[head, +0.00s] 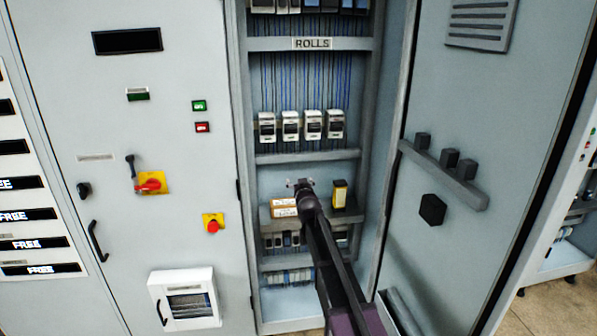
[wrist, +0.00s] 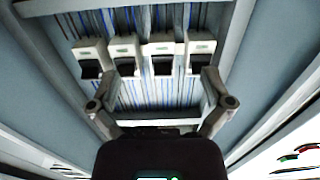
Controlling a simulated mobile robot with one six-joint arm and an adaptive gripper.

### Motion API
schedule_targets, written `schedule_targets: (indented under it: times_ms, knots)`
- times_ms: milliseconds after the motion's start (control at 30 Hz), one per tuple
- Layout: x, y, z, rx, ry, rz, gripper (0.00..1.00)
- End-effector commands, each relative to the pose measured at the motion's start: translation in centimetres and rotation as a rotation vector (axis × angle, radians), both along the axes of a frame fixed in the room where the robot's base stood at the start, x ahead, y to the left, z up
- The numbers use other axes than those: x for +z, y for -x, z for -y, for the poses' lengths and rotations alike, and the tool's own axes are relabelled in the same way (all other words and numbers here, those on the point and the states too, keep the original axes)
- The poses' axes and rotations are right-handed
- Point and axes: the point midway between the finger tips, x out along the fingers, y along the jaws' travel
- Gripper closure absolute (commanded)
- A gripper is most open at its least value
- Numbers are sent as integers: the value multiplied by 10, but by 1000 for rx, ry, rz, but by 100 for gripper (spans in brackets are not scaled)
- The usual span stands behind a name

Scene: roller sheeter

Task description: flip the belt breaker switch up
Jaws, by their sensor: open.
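A row of several white breakers (head: 290,126) with black switches is mounted in the open cabinet, below the ROLLS label (head: 312,43). No label that I can read marks one as the belt breaker. In the wrist view the breakers (wrist: 163,57) stand ahead, with each black switch on the lower part of its body. My gripper (head: 300,184) is in front of the cabinet, lower in the picture than this row. In the wrist view its two fingers (wrist: 161,82) are spread, empty and apart from the breakers.
A shelf (head: 350,216) below the row bears an orange-and-white box (head: 284,207) and a yellow-and-black box (head: 340,194). The open door (head: 470,120) on the right carries a rail with black blocks (head: 450,158). The closed left panel has a red-handled switch (head: 150,184).

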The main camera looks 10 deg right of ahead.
Motion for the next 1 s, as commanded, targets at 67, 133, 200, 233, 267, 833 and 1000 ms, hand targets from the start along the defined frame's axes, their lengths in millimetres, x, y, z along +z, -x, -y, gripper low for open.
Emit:
schedule_targets:
  times_ms: [67, 133, 200, 233, 267, 833, 1000]
  knots:
    - [-6, 11, 1, -3, 0, -46, 0]
    - [-13, 18, 1, -3, 1, -88, 0]
    - [-19, 25, 0, -3, 0, -129, 0]
    - [-22, 29, 0, -3, 0, -146, 0]
    - [-24, 32, 0, -3, 0, -163, 0]
    - [-57, 76, 0, -2, 1, -381, 0]
    - [-59, 77, 0, -2, 1, -389, 0]
